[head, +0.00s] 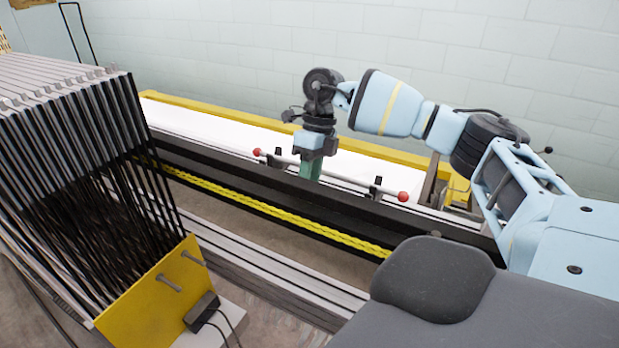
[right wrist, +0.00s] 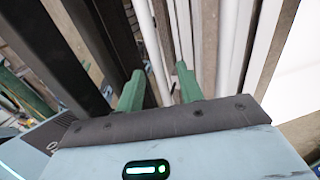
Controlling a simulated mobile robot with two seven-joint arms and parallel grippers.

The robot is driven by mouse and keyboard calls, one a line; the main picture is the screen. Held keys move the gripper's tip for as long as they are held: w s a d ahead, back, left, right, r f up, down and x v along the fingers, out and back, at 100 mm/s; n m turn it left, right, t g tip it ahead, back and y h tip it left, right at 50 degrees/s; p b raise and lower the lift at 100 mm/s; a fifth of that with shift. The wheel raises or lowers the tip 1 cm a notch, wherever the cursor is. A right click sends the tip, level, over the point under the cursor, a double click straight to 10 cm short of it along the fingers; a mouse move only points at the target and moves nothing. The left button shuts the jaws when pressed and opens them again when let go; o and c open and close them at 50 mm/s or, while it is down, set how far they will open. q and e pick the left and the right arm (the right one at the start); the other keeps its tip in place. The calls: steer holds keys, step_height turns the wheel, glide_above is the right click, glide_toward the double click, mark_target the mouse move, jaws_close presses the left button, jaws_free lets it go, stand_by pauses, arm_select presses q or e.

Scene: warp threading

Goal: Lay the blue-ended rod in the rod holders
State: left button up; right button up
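A pale rod (head: 345,178) with red ball ends lies along the loom's beam, at the dark upright rod holders (head: 375,188). No blue-ended rod shows. My right gripper (head: 311,169) points down over this rod, left of its middle, with its green fingers at rod height. In the right wrist view the two green fingers (right wrist: 158,88) stand apart with a gap between them. Pale bars run lengthwise behind that gap; I cannot tell if the rod is one of them. The fingers hide a short part of the rod in the head view. My left gripper is not in view.
A dense rack of dark frames (head: 75,150) with a yellow end plate (head: 150,290) fills the left. A yellow chain-like strip (head: 270,213) runs along the loom. A white surface (head: 220,126) and yellow rail (head: 185,106) lie behind the rod.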

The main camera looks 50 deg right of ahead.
steer(key=v, duration=0.7)
steer(key=shift+r, duration=0.4)
steer(key=shift+w, duration=0.1)
